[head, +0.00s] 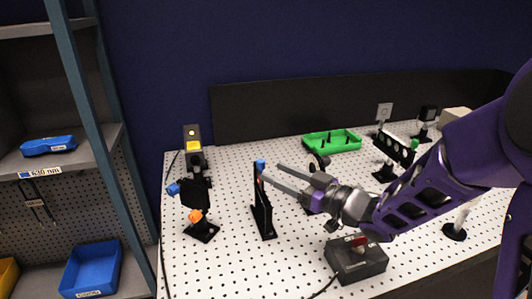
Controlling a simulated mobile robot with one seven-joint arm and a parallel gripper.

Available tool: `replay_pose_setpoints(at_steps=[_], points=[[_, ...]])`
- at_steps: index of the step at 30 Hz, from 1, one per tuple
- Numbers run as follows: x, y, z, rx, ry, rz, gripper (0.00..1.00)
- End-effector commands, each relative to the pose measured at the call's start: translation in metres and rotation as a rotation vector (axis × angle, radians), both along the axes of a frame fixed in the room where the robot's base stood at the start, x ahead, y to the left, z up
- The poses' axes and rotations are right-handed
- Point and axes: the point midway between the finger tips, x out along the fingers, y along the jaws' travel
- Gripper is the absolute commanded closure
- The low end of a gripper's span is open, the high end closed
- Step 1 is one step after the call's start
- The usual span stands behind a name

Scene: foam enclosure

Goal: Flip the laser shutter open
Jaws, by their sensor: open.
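A black upright piece with a blue tip, which looks like the laser shutter (264,222), stands on a flat black foot on the perforated white table. Its narrow post rises to the blue tip (260,164), with a small red spot just below. My gripper (270,171) is open, its two grey fingers pointing left at the top of this piece. One fingertip overlaps the post in the picture; I cannot tell whether it touches. Nothing shows between the fingers.
A black mount with blue and orange knobs (196,195) stands to the left, before a grey device with a yellow patch (193,146). A dark box with a red switch (356,262) sits below my arm. A green tray (332,141) lies behind. Shelves (60,165) stand left.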

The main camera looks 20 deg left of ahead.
Motion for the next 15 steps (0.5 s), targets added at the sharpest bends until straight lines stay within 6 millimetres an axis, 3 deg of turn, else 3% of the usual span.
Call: replay_pose_setpoints(at_steps=[7,15], points=[[0.012,0.039,0.001,0.0,-0.002,0.0,0.43],[0.019,0.058,0.001,-0.001,-0.002,-0.005,0.43]])
